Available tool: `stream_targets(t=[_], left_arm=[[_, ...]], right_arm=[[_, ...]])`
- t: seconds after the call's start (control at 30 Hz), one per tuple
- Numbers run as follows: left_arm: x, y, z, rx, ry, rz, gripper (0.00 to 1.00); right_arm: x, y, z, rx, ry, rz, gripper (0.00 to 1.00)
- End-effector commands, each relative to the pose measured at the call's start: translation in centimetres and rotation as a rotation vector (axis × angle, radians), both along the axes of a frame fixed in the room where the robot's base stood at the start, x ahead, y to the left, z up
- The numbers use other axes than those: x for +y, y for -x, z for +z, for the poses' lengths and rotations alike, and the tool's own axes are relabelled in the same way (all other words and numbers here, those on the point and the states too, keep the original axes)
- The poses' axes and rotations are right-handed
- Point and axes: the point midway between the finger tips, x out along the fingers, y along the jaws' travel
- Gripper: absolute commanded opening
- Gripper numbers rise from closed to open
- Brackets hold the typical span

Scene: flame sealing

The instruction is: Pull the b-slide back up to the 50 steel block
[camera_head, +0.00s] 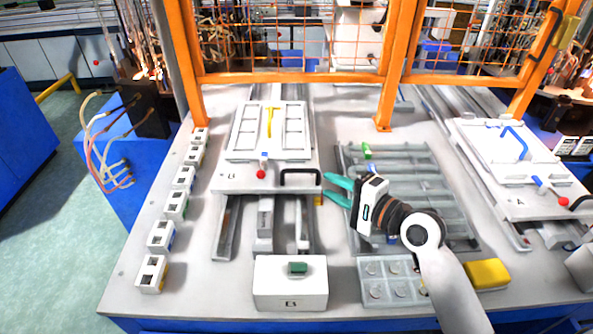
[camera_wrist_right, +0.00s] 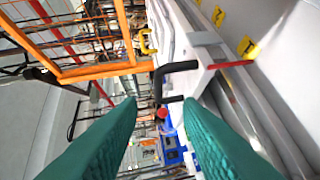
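The B-slide (camera_head: 232,182) is a white carriage on rails left of centre, with a white framed panel on top. Its black handle (camera_head: 301,171) stands at its right front edge, and a red knob (camera_head: 261,174) sits near its front middle. My right gripper (camera_head: 325,188) is just right of the handle, its teal fingers apart and pointing left. In the right wrist view the handle (camera_wrist_right: 176,66) lies beyond the open fingers (camera_wrist_right: 160,104), with nothing visible between them. I cannot make out which block is the 50 steel block. My left gripper is out of view.
Several small white blocks (camera_head: 161,236) line the table's left side. A ribbed grey plate (camera_head: 430,175) lies right of the B-slide, and the A-slide (camera_head: 510,160) is farther right. An orange fence (camera_head: 290,76) bounds the back.

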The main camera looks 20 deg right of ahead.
Motion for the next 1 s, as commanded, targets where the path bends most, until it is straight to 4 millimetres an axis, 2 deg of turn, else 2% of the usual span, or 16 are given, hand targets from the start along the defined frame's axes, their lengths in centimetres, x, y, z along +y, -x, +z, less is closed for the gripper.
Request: stream_targets(t=[0.3, 0.5, 0.67, 0.93, 1.0], left_arm=[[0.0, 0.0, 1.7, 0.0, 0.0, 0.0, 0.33], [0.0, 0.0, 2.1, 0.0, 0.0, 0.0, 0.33], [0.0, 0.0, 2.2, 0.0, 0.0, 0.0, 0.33], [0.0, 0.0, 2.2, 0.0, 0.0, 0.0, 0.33], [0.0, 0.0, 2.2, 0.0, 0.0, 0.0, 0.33]], right_arm=[[3.2, -5.5, -0.7, 0.001, 0.0, 0.001, 0.33], [4.6, -7.9, -1.3, 0.001, 0.0, 0.001, 0.33], [5.0, -8.7, -1.5, 0.002, 0.003, 0.002, 0.33], [5.1, -8.8, -1.5, 0.001, 0.004, 0.002, 0.33], [5.1, -8.8, -1.5, 0.001, 0.004, 0.002, 0.23]])
